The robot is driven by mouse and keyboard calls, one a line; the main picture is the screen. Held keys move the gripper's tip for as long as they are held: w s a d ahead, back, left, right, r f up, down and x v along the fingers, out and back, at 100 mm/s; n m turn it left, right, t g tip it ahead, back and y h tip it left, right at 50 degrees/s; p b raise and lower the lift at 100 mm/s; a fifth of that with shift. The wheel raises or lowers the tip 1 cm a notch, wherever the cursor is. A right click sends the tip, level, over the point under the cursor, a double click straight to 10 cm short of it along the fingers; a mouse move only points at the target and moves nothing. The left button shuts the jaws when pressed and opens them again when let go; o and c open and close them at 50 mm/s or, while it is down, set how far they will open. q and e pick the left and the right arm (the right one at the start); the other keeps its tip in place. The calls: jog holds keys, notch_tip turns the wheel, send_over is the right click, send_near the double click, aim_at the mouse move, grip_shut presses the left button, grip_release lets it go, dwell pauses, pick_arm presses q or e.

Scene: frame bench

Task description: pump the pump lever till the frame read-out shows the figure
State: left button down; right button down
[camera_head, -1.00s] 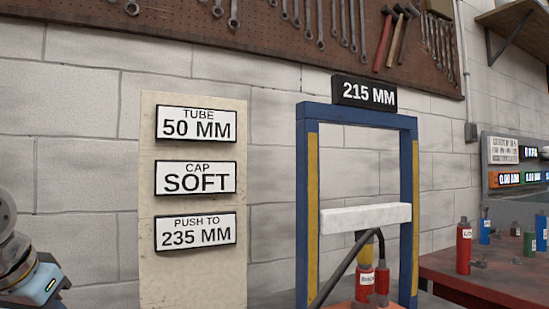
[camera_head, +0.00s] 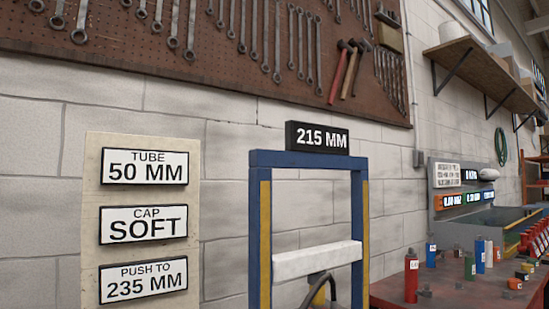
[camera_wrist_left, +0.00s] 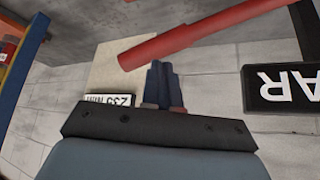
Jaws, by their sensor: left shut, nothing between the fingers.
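The frame read-out (camera_head: 318,137) shows 215 MM on top of the blue and yellow press frame (camera_head: 258,230) in the head view. A white crossbar (camera_head: 317,260) spans the frame. A dark bent piece (camera_head: 320,284), seemingly part of the pump, shows below the bar; the rest is cut off. A card (camera_head: 143,280) reads PUSH TO 235 MM. In the left wrist view my left gripper (camera_wrist_left: 160,70) is shut and empty. A red bar (camera_wrist_left: 190,36), possibly the lever's grip, crosses beyond the fingertips; I cannot tell whether they touch. My right gripper is in neither view.
The card board (camera_head: 92,240) also reads TUBE 50 MM and CAP SOFT. A red bench (camera_head: 455,292) at right holds a red cylinder (camera_head: 411,278) and other small parts. A tool pegboard (camera_head: 120,50) hangs above. A black sign (camera_wrist_left: 282,84) shows upside down in the left wrist view.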

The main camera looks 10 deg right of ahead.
pick_arm(q)
jog(key=shift+f, duration=0.1)
dwell(0.7)
notch_tip(320, 180, down, 8)
jog(key=b, duration=0.7)
jog(key=shift+w+f, duration=0.1)
jog(key=shift+f, duration=0.1)
jog(key=shift+r+p, duration=0.4)
jog(key=shift+r, duration=0.05)
notch_tip(320, 180, up, 8)
jog(key=p, duration=0.7)
jog(key=shift+p, duration=0.4)
jog(key=shift+f, duration=0.15)
